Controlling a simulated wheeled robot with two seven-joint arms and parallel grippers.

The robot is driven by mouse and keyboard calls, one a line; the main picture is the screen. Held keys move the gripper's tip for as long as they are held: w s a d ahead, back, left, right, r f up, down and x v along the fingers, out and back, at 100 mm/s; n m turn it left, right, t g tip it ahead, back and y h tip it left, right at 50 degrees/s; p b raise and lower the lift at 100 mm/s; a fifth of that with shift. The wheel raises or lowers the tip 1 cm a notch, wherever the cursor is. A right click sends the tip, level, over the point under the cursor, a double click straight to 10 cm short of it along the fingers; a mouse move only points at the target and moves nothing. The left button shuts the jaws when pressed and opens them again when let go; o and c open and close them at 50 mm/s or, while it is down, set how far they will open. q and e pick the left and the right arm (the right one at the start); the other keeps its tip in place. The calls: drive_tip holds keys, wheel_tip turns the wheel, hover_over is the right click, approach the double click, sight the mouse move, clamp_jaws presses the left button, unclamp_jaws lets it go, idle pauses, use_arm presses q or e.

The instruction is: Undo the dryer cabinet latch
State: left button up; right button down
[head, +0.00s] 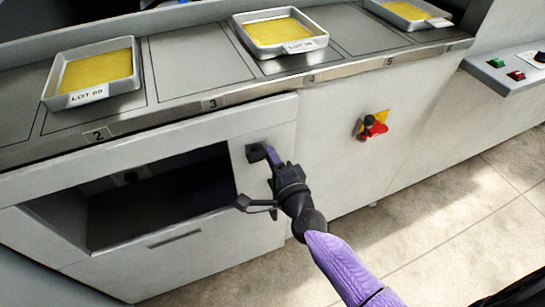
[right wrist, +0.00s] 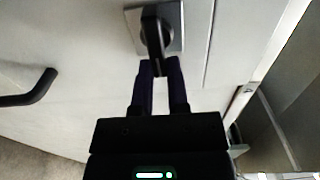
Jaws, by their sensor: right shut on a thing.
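The latch (head: 256,152) is a small dark piece on the pale cabinet front (head: 272,115), just right of an open recess. In the right wrist view the latch (right wrist: 152,22) is a black handle on a square grey plate (right wrist: 176,14), its end pointing down toward my fingers. My right gripper (head: 271,157) is at the latch, with its arm reaching in from the lower right. In the right wrist view this gripper (right wrist: 160,68) is shut on the end of the latch handle, and its fingers partly hide that end. My left gripper is not in view.
Trays of yellow sheets (head: 97,70) stand on the counter above. A red and yellow switch (head: 374,126) is right of the latch. The dark open recess (head: 160,195) lies left. A dark bent bar (right wrist: 30,90) shows in the right wrist view. Floor is clear at right.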

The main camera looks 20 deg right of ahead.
drive_tip(key=shift+f, duration=0.1)
drive_tip(key=c, duration=0.7)
unclamp_jaws()
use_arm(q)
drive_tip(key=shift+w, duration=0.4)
use_arm(e)
drive_tip(key=shift+o, duration=0.4)
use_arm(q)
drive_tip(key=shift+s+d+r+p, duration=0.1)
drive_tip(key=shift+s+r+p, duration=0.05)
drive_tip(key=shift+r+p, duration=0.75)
use_arm(e)
drive_tip(key=s, duration=1)
drive_tip(key=shift+d, duration=0.15)
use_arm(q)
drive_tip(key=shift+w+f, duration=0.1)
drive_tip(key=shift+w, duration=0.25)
